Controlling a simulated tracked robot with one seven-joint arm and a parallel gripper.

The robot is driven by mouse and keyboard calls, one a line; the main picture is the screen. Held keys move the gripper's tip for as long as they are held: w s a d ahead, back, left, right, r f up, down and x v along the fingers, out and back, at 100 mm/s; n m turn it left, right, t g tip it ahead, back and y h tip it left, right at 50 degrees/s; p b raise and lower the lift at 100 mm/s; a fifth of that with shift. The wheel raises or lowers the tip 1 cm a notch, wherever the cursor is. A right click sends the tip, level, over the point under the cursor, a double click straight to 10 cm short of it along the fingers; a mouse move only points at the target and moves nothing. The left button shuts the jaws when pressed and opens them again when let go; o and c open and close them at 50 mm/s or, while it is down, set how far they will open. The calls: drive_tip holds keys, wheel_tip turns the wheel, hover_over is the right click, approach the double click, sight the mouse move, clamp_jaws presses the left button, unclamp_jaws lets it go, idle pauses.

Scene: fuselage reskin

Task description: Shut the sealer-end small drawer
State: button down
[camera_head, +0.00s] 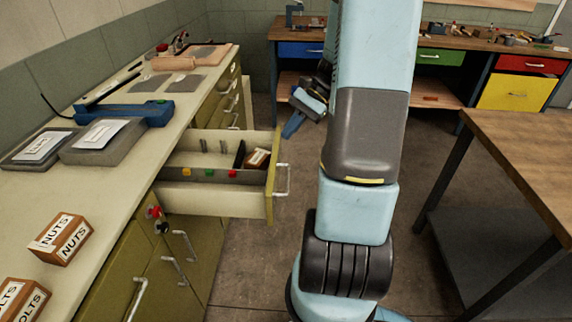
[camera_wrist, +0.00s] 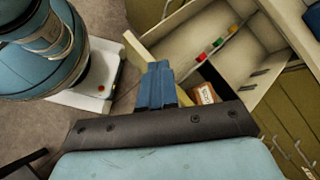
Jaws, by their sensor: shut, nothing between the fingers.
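The olive small drawer (camera_head: 270,203) is pulled well out from the counter on the left, its handle (camera_head: 284,180) facing right. Inside are dividers with red, green and yellow pieces and a small labelled box (camera_head: 257,158). My gripper (camera_head: 290,130), with blue fingers, is just beyond the drawer front's far corner, partly hidden by my arm. In the wrist view my shut, empty fingers (camera_wrist: 154,80) overlap the front panel (camera_wrist: 136,50) of the drawer. I cannot tell whether they touch it. The box (camera_wrist: 204,95) shows beside them.
The counter (camera_head: 125,185) holds nuts and bolts boxes (camera_head: 62,238), grey trays (camera_head: 95,143) and a blue tool. A wooden table (camera_head: 530,150) stands at right and a workbench (camera_head: 440,57) at the back. The floor between is clear.

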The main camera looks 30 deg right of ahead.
drive_tip(key=d+f+m+t+y, duration=0.6)
drive_tip(key=d+f+m+t, duration=0.65)
drive_tip(key=f, duration=0.75)
drive_tip(key=shift+g, duration=0.95)
drive_tip(key=x, duration=0.7)
drive_tip(key=w+x, duration=0.1)
drive_tip(key=x, duration=0.3)
drive_tip(key=shift+w+d, duration=0.15)
drive_tip(key=shift+w, duration=0.05)
